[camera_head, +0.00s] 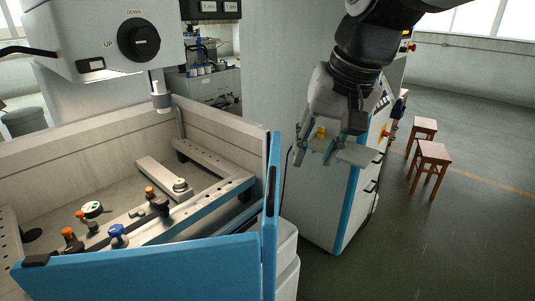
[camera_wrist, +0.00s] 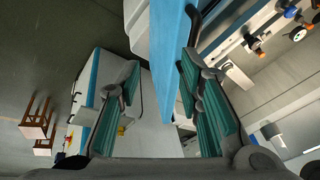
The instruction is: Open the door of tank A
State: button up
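The tank (camera_head: 70,158) stands open-topped at the left of the head view. Its blue front panel (camera_head: 150,270) meets a tall blue upright (camera_head: 274,165) at the right corner, with a dark handle (camera_head: 271,190) on it. I cannot tell which panel is the door or whether it is ajar; no "A" label is legible. My gripper (camera_head: 328,158) is open and empty, right of the upright and apart from it. In the wrist view, the gripper (camera_wrist: 160,72) has teal pads spread wide. A blue panel edge (camera_wrist: 168,50) and a dark handle (camera_wrist: 195,25) show near the right finger.
A machine head (camera_head: 100,45) with a dial overhangs the tank. Clamps and coloured knobs (camera_head: 118,232) lie inside. A white and blue cabinet (camera_head: 325,210) stands behind my gripper. Two wooden stools (camera_head: 430,160) stand on the right, with free floor (camera_head: 440,240) in front.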

aim_at(273, 207)
notch_tip(273, 207, up, 4)
jog(key=s+a+t, duration=0.1)
jog(key=a, duration=0.1)
jog(key=x, duration=1.4)
jog(key=shift+p, duration=0.35)
jog(key=shift+a, duration=0.1)
jog(key=shift+c, duration=0.3)
jog(key=shift+a+r, duration=0.1)
jog(key=shift+r, duration=0.05)
grip_shut()
jog(key=shift+w, duration=0.1)
jog(key=shift+r, duration=0.1)
